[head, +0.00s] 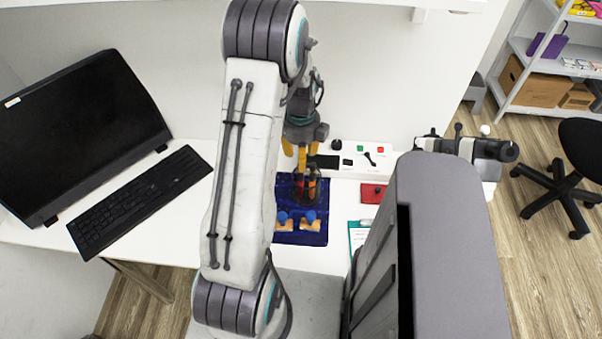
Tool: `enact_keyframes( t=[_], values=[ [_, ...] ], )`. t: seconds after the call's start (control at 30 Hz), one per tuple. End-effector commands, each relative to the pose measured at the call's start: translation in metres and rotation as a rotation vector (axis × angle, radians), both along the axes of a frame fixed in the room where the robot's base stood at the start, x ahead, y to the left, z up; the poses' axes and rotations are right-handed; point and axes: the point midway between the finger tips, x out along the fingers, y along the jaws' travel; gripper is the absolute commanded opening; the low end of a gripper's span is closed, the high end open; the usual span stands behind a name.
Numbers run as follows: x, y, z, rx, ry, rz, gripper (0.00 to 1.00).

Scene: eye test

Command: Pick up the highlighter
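My gripper (305,186) points down over a dark blue tray or mat (312,238) on the white desk. My own arm covers its left side. Its fingers are small and partly hidden, so I cannot tell whether they are open or shut. A small red-orange patch (311,188) shows at the fingertips; I cannot tell what it is or whether it is held. I cannot make out a highlighter for certain. Two blue knobs on tan bases (310,222) are on the near part of the blue surface.
A monitor (75,130) and black keyboard (140,200) are at left. A white panel with small parts (370,158) lies behind, a red item (373,193) and a teal-edged clipboard (358,235) at right. An office chair (575,180) and shelves (530,110) stand far right.

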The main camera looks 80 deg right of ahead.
Motion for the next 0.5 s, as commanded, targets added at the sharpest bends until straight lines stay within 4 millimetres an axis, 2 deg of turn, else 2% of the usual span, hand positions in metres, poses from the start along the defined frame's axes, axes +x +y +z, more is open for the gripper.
enact_keyframes(
  t=[0.3,0.5],
  values=[
    [0.000,0.004,-0.036,0.006,0.000,0.001,0.44],
    [0.000,0.005,-0.043,0.008,0.000,0.001,0.44]
  ],
)
